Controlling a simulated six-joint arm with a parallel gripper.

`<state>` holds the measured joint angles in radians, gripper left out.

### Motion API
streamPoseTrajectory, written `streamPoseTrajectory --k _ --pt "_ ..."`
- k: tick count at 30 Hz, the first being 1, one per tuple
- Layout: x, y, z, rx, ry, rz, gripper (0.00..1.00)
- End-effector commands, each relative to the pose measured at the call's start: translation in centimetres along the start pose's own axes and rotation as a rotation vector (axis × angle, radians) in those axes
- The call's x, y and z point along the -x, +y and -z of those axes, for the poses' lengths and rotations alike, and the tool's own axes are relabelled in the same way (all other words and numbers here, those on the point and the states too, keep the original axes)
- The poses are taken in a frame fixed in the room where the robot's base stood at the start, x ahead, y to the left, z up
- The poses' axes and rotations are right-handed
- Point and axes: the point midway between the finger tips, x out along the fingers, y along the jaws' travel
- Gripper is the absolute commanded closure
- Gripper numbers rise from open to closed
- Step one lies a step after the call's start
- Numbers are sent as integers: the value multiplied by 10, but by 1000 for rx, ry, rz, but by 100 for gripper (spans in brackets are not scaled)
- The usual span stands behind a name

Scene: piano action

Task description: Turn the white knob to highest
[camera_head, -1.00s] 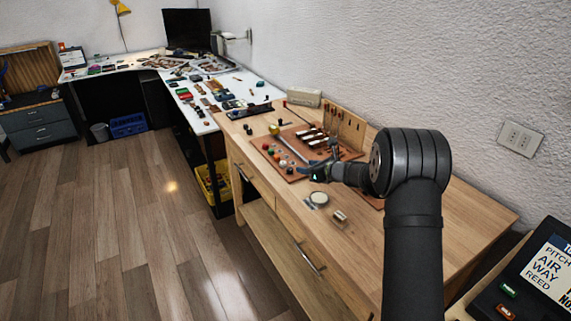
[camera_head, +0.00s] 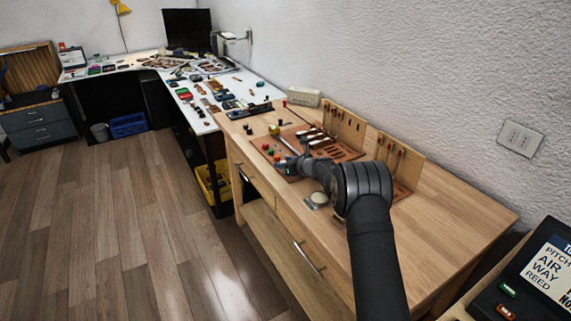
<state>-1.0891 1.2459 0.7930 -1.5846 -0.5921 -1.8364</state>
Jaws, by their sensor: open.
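A brown board (camera_head: 331,147) with small coloured knobs lies on the wooden workbench. I see red and green knobs (camera_head: 271,152) at its left part; a white knob cannot be made out for sure at this size. My gripper (camera_head: 287,166) is low over the front left part of the board, by these knobs, with nothing seen in it. Its fingers are small and dark, and whether they touch a knob cannot be told. My wrist and forearm hide part of the board.
A pale round disc (camera_head: 318,198) lies near the bench's front edge, beside my wrist. Upright wooden racks (camera_head: 398,160) stand along the back. The right end of the workbench (camera_head: 450,205) is clear. A white table (camera_head: 225,85) with many small parts stands beyond.

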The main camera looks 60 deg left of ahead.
Motion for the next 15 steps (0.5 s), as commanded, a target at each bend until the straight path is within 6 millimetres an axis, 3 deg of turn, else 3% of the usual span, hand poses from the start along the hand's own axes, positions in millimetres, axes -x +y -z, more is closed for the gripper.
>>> streamPoseTrajectory --k 5,12,15 --pt "0 0 0 0 0 0 55" --pt "0 0 0 0 0 0 100" --pt "0 0 0 -1 0 1 100"
